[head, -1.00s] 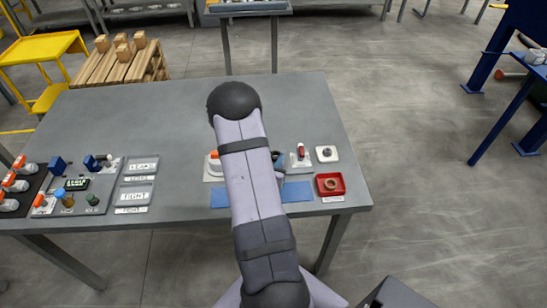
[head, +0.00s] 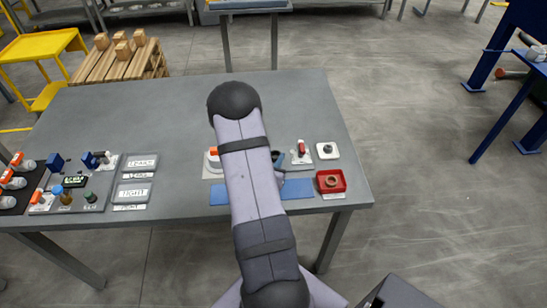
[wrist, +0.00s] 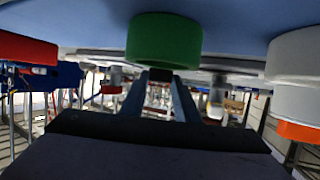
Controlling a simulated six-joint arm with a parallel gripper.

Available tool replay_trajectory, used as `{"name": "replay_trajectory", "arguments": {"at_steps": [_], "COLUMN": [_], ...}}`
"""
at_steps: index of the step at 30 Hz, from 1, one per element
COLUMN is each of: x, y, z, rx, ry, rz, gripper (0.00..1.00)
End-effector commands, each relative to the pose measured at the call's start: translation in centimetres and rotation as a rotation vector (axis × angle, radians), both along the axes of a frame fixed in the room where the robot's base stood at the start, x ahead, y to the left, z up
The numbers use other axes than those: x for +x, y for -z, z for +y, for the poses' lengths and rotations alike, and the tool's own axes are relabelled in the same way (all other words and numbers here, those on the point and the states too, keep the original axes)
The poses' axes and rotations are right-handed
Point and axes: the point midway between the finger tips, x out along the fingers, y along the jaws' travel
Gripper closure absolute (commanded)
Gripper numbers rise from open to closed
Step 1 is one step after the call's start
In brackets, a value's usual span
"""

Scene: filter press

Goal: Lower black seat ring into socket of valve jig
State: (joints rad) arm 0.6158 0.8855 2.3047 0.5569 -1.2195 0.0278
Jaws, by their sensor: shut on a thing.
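My gripper (wrist: 162,98) shows in the wrist view, its two fingers reaching away from the camera and close together. A small dark piece (wrist: 160,74), which looks like the black seat ring, sits at their tips; its shape is hard to make out. A green cylinder (wrist: 164,42) stands close by, partly in front of the fingertips in that view. In the head view my arm hides the gripper and what it holds. A teal and dark part (head: 279,160) peeks out at the arm's right side; it may be part of the valve jig. The socket is not visible.
A red tray (head: 344,189) with a brown ring (head: 331,181) and a white plate (head: 318,156) with a dark round piece lie right of the arm. A blue mat (head: 298,188) lies in front. Parts and label plates (head: 134,193) stand left. The table's rear (head: 160,105) is clear.

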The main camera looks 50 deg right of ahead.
Motion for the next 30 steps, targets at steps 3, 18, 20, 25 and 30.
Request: {"name": "replay_trajectory", "arguments": {"at_steps": [3,18,20,25,30], "x": [0.00,-0.03,-0.06,-0.09,-0.12], "y": [0.24,0.86,0.90,1.02,1.09], "z": [0.00,0.03,0.05,0.09,0.13], "rx": [0.000,0.003,0.004,0.007,0.009], "ry": [0.000,0.000,0.001,0.000,0.000], "rz": [0.000,0.001,0.002,0.004,0.005], "gripper": [0.93,0.58,0.50,0.50,0.50]}}
